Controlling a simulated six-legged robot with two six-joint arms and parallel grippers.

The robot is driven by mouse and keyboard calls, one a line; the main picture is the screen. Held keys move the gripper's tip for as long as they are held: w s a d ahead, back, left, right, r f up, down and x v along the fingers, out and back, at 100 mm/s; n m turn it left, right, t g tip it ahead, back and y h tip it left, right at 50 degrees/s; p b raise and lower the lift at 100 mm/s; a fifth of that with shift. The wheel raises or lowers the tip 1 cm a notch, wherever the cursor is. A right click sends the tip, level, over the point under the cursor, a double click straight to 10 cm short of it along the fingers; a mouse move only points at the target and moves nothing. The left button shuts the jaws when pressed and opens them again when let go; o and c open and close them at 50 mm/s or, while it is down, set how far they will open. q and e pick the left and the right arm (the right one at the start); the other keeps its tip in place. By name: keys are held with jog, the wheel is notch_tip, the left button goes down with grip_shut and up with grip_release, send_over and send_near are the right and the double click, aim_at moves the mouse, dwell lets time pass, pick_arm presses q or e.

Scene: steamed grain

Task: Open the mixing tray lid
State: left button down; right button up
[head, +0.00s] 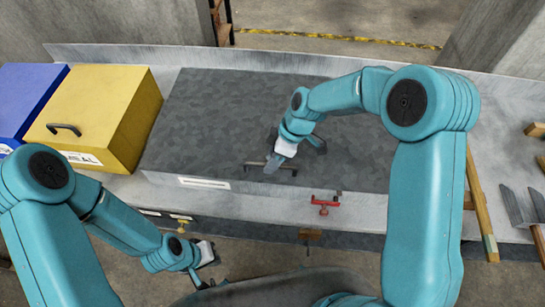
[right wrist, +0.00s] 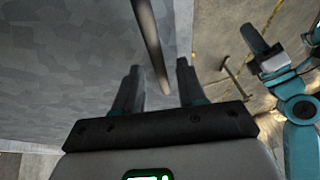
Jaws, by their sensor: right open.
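The mixing tray lid (head: 225,110) is a wide, flat, mottled grey cover in the middle of the bench, and it lies closed. A dark bar handle (head: 250,165) sits near its front edge. My right gripper (head: 294,155) is open at the handle's right part. In the right wrist view, the handle bar (right wrist: 150,40) reaches in between the two spread fingers (right wrist: 158,72); contact cannot be told. My left gripper (head: 207,262) hangs low in front of the bench, away from the lid, and its jaw opening is unclear.
A yellow box (head: 105,100) with a dark handle and a blue box (head: 28,92) stand left of the lid. A red clamp-like fitting (head: 324,204) is on the bench front. Wooden bars (head: 481,210) and a metal piece (head: 520,208) are at the right.

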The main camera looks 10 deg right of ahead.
grip_shut()
jog(key=shift+r, duration=0.15)
